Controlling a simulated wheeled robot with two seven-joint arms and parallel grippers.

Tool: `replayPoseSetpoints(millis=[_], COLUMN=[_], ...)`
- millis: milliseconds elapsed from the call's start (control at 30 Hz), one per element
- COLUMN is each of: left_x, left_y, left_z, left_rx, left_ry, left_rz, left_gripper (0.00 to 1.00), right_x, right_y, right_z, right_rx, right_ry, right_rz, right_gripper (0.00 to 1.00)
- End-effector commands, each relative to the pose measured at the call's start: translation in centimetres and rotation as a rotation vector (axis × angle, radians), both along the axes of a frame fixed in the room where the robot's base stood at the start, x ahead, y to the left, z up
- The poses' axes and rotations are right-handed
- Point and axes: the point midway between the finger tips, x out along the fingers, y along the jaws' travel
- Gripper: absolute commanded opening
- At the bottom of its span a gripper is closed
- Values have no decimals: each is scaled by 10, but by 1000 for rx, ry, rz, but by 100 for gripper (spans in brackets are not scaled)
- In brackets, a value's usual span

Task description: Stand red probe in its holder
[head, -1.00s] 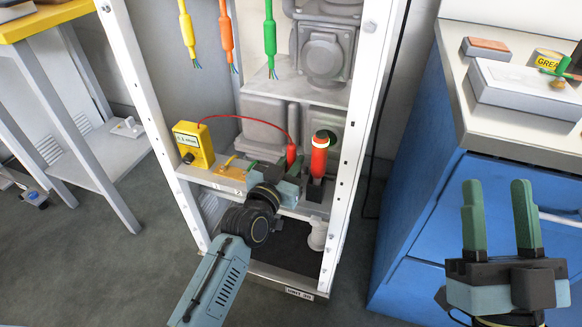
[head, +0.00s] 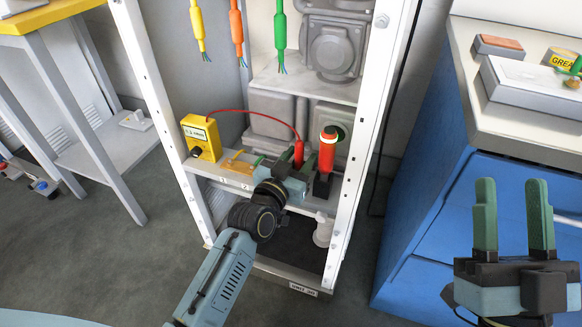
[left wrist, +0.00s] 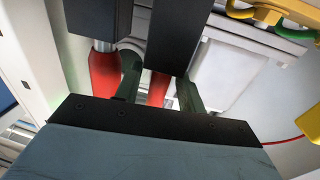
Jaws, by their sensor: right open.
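The red probe (head: 298,153), on a red cable, stands upright on the cabinet's lower shelf. My left gripper (head: 285,165) is at the probe, its green fingers apart on either side. In the left wrist view the probe (left wrist: 158,90) shows between the fingers, with a gap on at least one side, below a dark block (left wrist: 180,35). Whether that block is its holder I cannot tell. The probe's lower part is hidden by my gripper in the head view. My right gripper (head: 512,220) is open and empty in front of the blue cabinet.
The yellow meter box (head: 201,137) is left on the shelf. Yellow, orange and green cables (head: 279,35) hang above. White posts flank the shelf.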

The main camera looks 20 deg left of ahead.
Motion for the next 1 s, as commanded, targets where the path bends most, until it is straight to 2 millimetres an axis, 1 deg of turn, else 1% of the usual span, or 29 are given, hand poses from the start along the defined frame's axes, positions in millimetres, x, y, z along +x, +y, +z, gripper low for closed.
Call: replayPoseSetpoints(millis=[133,233,400,567,800,1000], left_x=[-15,-32,-55,-76,-103,-116], left_y=[3,5,9,12,17,19], left_z=[1,2,2,2,1,1], left_rx=[1,3,0,1,-1,0], left_ry=[1,4,2,2,1,-1], left_rz=[1,0,0,0,0,0], left_gripper=[39,39,39,39,39,39], right_x=[5,10,21,27,26,23], right_y=[1,3,1,-2,-9,-13], right_z=[-5,-10,-36,-64,-102,-120], right_rx=[-24,-48,-105,-156,-221,-248], right_ry=[81,162,337,505,725,826], right_rz=[0,1,-9,-19,-35,-42], right_gripper=[46,46,46,46,46,46])
